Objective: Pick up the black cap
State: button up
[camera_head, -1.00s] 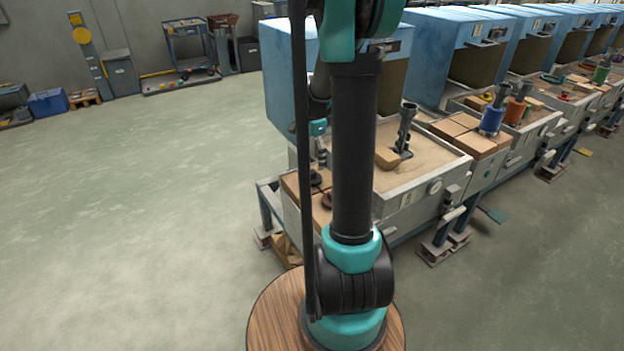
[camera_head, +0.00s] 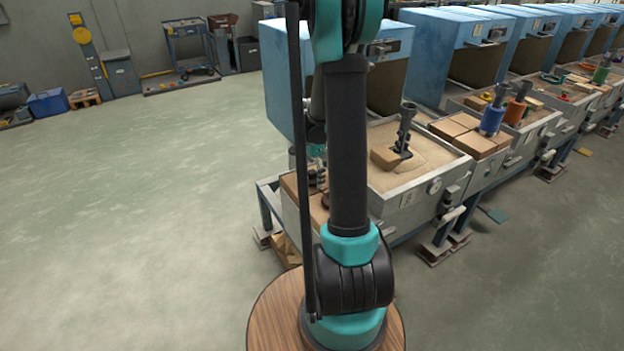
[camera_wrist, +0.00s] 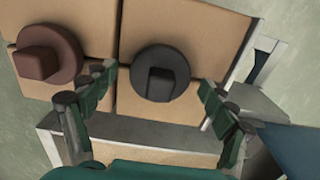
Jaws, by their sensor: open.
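The black cap (camera_wrist: 161,74), a round disc with a square knob on top, sits on tan blocks in the wrist view. My gripper (camera_wrist: 156,88) is open, with one finger to the left and one to the right of the cap. The fingers look apart from the cap. In the head view my gripper (camera_head: 317,178) is small and partly hidden behind my arm, over the near left end of the bench. I cannot make out the black cap clearly there.
A dark red cap (camera_wrist: 48,54) sits left of the black cap, close to the left finger. A sand tray (camera_head: 437,185) holding a dark upright part (camera_head: 405,130) lies to the right. Blue cabinets (camera_head: 455,50) stand behind. The floor at left is clear.

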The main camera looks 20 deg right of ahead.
jog(key=c, duration=1.3)
jog(key=shift+o, duration=0.2)
jog(key=shift+r, duration=0.1)
